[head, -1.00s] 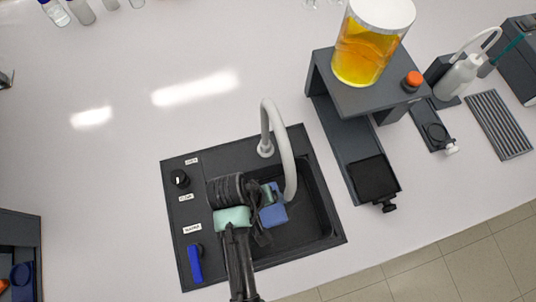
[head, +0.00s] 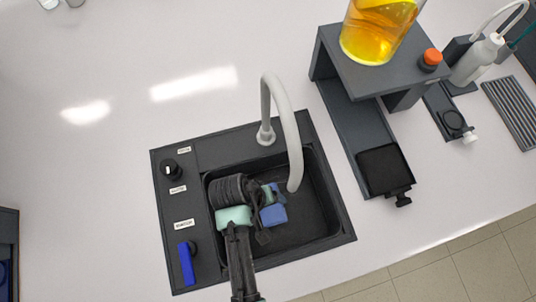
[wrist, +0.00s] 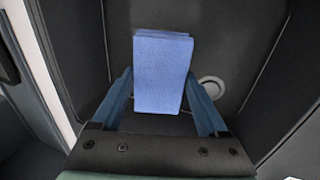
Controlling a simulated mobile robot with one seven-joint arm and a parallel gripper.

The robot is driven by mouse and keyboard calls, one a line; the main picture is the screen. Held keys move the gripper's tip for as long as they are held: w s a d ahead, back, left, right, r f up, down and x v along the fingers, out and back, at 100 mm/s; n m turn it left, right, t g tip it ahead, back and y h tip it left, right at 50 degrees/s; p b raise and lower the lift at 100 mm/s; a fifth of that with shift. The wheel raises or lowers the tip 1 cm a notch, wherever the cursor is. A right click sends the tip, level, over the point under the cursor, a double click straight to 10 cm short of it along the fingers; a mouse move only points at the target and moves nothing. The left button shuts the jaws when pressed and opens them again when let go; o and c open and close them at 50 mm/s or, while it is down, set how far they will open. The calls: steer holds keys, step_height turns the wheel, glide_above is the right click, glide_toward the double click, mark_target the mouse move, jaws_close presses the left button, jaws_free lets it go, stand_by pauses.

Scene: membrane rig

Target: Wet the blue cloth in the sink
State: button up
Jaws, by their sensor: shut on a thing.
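The blue cloth (head: 273,215) is a small folded block held over the black sink basin (head: 318,215), below the end of the grey faucet (head: 283,125). In the wrist view the cloth (wrist: 161,70) sits between the two blue fingers of my gripper (wrist: 160,100), which are shut on it. The sink floor and a round drain (wrist: 212,88) show beyond it. My gripper (head: 268,198) also shows in the head view, partly hidden by my wrist. No water stream is visible from the faucet.
The sink's left panel has a black knob (head: 171,170) and a blue lever (head: 186,264) beside small labels. Right of the sink stands a dark stand (head: 375,75) with an amber-filled vessel (head: 372,30).

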mark_target(268, 208)
steer(key=shift+f+b, duration=2.3)
steer(key=shift+f, duration=1.65)
steer(key=shift+r, duration=0.1)
step_height(268, 208, up, 16)
steer(key=p, duration=1.7)
step_height(268, 208, up, 4)
steer(key=p, duration=0.4)
